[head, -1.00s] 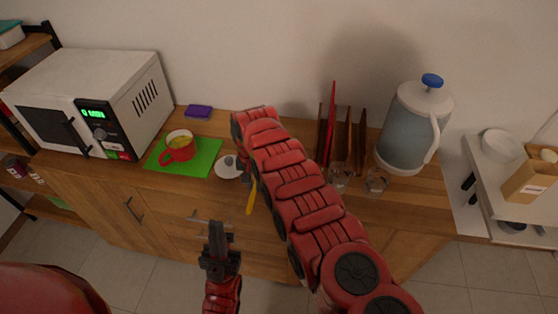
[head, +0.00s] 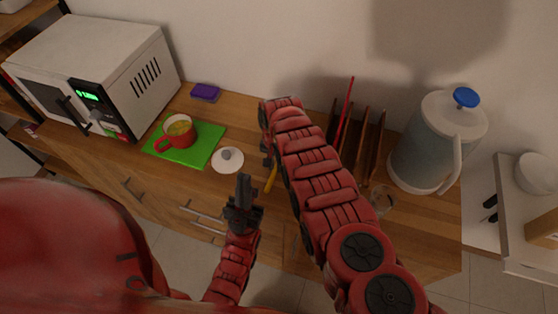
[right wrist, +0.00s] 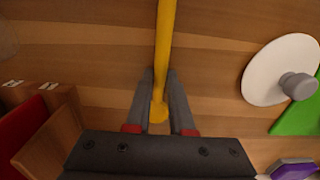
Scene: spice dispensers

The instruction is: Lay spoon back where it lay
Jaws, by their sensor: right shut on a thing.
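The yellow spoon (head: 271,178) shows beside my right forearm in the head view, near the counter's front edge; much of it is hidden by the arm. In the right wrist view the spoon (right wrist: 164,45) runs up from between the fingers of my right gripper (right wrist: 160,98), which is shut on its end. The wooden counter is close behind it; I cannot tell whether the spoon touches it. In the head view my right gripper (head: 267,152) is mostly hidden by its own arm. My left gripper (head: 243,184) is shut and empty, in front of the counter.
A white lid (head: 228,163) lies left of the spoon. A purple sponge (head: 205,92), microwave (head: 100,75), upright rack (head: 374,148), glass (head: 382,201) and water jug (head: 432,145) are also on the counter.

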